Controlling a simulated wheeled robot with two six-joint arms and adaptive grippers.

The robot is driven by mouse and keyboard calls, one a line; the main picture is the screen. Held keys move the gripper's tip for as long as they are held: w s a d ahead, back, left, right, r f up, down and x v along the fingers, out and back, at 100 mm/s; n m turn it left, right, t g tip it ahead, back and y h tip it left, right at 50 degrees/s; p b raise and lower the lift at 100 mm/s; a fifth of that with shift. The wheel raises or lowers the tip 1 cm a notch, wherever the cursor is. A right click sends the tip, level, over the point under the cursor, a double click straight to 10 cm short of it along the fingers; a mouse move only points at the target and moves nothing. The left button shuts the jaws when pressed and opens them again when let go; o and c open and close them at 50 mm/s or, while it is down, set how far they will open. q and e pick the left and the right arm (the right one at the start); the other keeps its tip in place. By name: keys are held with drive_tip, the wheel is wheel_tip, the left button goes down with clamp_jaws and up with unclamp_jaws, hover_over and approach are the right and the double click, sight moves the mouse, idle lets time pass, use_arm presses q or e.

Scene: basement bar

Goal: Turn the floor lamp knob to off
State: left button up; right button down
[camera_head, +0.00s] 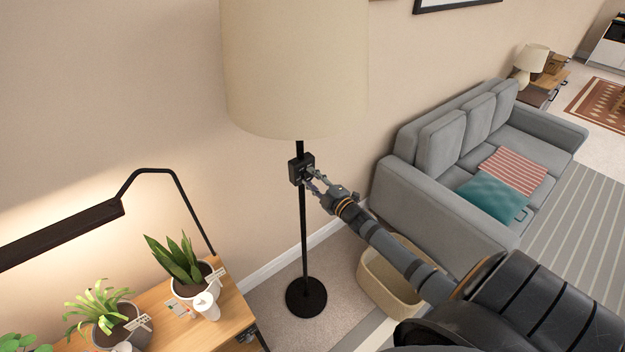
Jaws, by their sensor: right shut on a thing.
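The floor lamp stands upright with a cream shade (295,70), a thin black pole (303,230) and a round black base (306,297) on the carpet. A small black box with the knob (300,168) sits on the pole just below the shade. My right gripper (311,180) reaches in from the lower right. Its fingers are shut on the knob at the box's right side and partly hide it. The knob's exact angle is too small to tell. The shade shows no clear glow. My left gripper is not in view.
A wooden table (237,297) with potted plants (185,262) and a lit black desk lamp (62,236) stands at the lower left. A beige basket (372,285) is under my right arm. A grey sofa (425,200) stands to the right. The wall is close behind the lamp.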

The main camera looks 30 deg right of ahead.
drive_tip(key=c, duration=1)
unclamp_jaws()
drive_tip(key=s, duration=0.8)
drive_tip(key=s+d, duration=0.1)
drive_tip(key=s, duration=0.3)
